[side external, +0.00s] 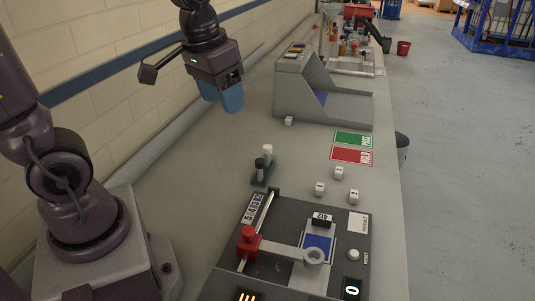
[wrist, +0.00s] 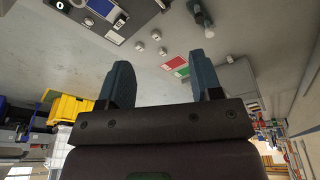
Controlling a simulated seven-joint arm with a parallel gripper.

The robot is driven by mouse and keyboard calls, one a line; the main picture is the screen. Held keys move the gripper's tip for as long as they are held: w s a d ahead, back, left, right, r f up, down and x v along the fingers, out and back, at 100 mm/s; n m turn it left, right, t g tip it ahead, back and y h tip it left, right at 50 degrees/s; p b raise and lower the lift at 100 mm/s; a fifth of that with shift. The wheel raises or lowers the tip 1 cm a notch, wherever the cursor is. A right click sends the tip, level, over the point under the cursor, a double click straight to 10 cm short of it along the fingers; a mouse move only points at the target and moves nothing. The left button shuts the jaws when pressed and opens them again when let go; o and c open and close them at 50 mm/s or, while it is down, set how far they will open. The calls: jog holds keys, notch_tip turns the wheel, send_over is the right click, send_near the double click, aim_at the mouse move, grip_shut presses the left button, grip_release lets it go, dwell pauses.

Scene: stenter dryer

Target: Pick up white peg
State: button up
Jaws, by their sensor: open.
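The white peg (side external: 267,151) stands upright in a dark green holder (side external: 262,183) on the grey bench, beside a dark peg (side external: 259,168) in the same holder. My gripper (side external: 220,103) is open and empty, raised above the bench, behind and left of the peg and well apart from it. In the wrist view, my gripper's two blue fingers (wrist: 162,72) are spread with nothing between them. The white peg (wrist: 209,33) shows there at the top right, beyond the right finger.
A control panel (side external: 361,246) with a red-knobbed slider (side external: 249,239) lies in front of the holder. Several small white cubes (side external: 338,173) lie on the bench. A red and green card (side external: 352,146) lies to the right. A grey console (side external: 309,85) stands behind. The brick wall (side external: 110,88) borders the left.

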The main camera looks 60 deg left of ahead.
jog(key=w+a+f+n+g, duration=0.2)
jog(key=w+a+f+n, duration=0.25)
jog(key=w+a, duration=0.3)
jog(key=n, duration=1.1)
send_near(268, 146)
notch_tip(268, 146, down, 9)
jog(key=shift+w+a+f, duration=0.1)
jog(key=shift+a+f, duration=0.05)
jog(key=c, duration=1)
jog(key=shift+c, duration=0.2)
